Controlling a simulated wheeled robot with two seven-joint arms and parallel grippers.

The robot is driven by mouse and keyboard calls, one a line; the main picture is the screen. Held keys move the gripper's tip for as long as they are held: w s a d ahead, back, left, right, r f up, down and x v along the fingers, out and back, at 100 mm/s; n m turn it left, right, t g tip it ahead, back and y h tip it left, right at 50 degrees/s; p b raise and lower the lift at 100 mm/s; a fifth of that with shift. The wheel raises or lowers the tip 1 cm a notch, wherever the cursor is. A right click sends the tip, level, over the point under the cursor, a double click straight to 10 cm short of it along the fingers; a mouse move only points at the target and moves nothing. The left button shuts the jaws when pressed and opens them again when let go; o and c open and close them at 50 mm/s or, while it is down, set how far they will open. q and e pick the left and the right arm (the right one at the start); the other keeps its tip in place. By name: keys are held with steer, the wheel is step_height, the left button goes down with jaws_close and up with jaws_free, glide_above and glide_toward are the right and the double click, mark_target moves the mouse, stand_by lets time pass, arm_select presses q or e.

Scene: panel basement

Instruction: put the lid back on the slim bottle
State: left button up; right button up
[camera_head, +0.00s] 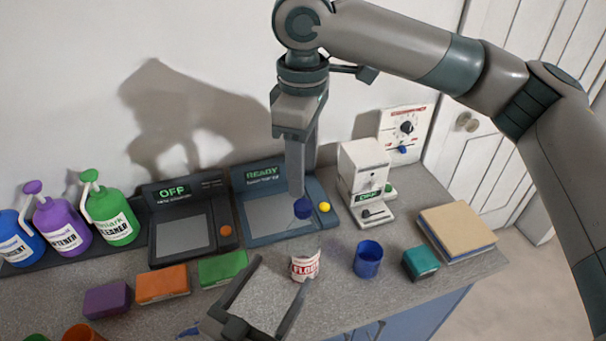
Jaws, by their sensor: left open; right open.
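My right gripper (301,190) points down over the blue READY device (262,232). A small dark blue piece (302,209) shows right at its fingertips; I cannot tell whether it is a lid or whether the fingers touch it. My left gripper (279,274) is open at the front of the counter, its fingers pointing up and apart. A white jar with a red FLOUR label (305,266) stands beside its right finger, partly overlapped by it. I cannot make out which thing is the slim bottle.
Blue (17,243), purple (62,228) and green (112,220) pump bottles stand at left. Near them are a black OFF device (183,233) and several sponges. A blue cup (368,259), teal block (421,263), book (456,230) and white machine (365,178) are at right.

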arm_select(q)
steer(key=shift+v, duration=1.15)
arm_select(e)
steer(key=shift+f, duration=0.35)
